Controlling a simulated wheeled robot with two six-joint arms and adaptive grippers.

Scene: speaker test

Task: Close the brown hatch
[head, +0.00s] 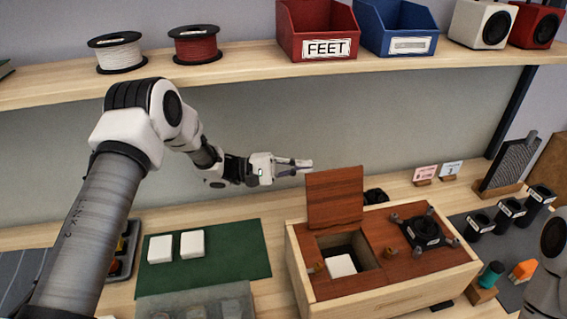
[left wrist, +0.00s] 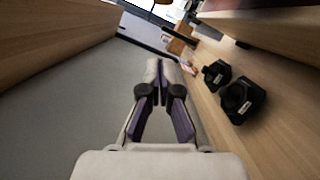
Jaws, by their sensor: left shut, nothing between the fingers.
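The brown hatch (head: 335,197) stands up, open, at the back of a square opening in the brown top of a light wooden box (head: 408,297). A white block (head: 342,265) shows inside the opening. My left gripper (head: 310,165) is shut and empty, close to the upper left corner of the hatch; I cannot tell whether it touches. The left wrist view shows its fingers (left wrist: 160,68) together, pointing along the back of the table. My right gripper is not in view.
A black driver (head: 423,229) sits on the box top among small knobs. A green mat (head: 245,255) with two white blocks lies left of the box. A shelf (head: 245,73) with spools, bins and speakers runs above. Black drivers (left wrist: 242,100) stand on the table.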

